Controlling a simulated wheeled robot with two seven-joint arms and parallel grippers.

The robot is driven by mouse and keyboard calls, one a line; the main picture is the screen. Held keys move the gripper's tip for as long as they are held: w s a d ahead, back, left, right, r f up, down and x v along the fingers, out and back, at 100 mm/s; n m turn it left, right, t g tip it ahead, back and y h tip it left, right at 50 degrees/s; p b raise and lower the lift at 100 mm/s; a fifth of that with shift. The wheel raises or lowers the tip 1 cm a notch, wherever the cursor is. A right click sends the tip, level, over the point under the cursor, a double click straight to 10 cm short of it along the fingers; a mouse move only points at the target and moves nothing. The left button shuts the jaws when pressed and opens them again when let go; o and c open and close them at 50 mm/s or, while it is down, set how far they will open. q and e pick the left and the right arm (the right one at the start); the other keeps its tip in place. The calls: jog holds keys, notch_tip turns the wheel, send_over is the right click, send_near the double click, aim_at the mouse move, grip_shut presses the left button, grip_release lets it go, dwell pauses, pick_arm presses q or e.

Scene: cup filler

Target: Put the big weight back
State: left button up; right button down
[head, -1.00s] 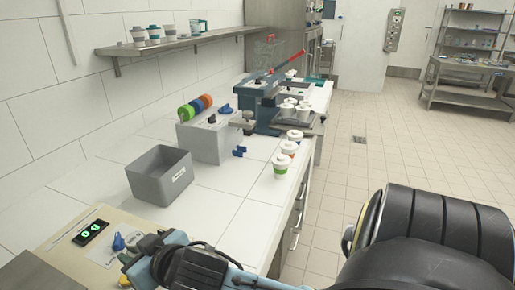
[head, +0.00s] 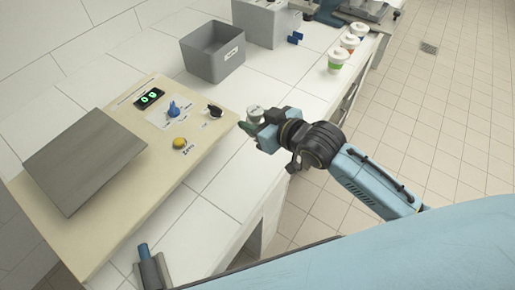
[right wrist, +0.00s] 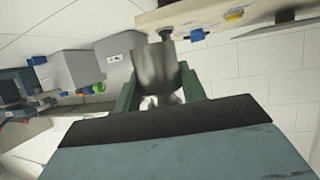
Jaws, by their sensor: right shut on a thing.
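My right gripper (head: 257,131) is shut on the big weight, a grey metal cylinder. In the head view the weight's pale top (head: 256,113) shows just beyond the fingers, to the right of the beige scale panel. In the right wrist view the weight (right wrist: 156,66) is between the two green fingers (right wrist: 158,88), its lower part narrowing to a neck. I cannot tell whether it touches the counter. My left gripper is not in view.
The scale has a metal plate (head: 84,160), a blue knob (head: 174,108), a black knob (head: 214,111) and a yellow button (head: 180,143). A grey bin (head: 214,62) and lidded cups (head: 337,62) stand beyond. A blue-handled item (head: 150,268) lies at lower left. White counter between is clear.

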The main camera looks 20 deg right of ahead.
jog(key=shift+w+a+f, duration=0.1)
jog(key=shift+w+f, duration=0.05)
jog(key=shift+f, duration=0.05)
jog(key=shift+y, duration=0.4)
notch_tip(320, 180, down, 6)
jog(key=shift+f+b, duration=0.1)
jog(key=shift+b, duration=0.35)
jog(key=shift+f+b, duration=0.35)
jog(key=shift+f, duration=1.5)
jog(key=c, duration=0.8)
grip_release()
jog(key=shift+f, duration=0.2)
jog(key=shift+r, duration=0.2)
jog(key=p+v, duration=0.1)
jog(key=v, duration=1.1)
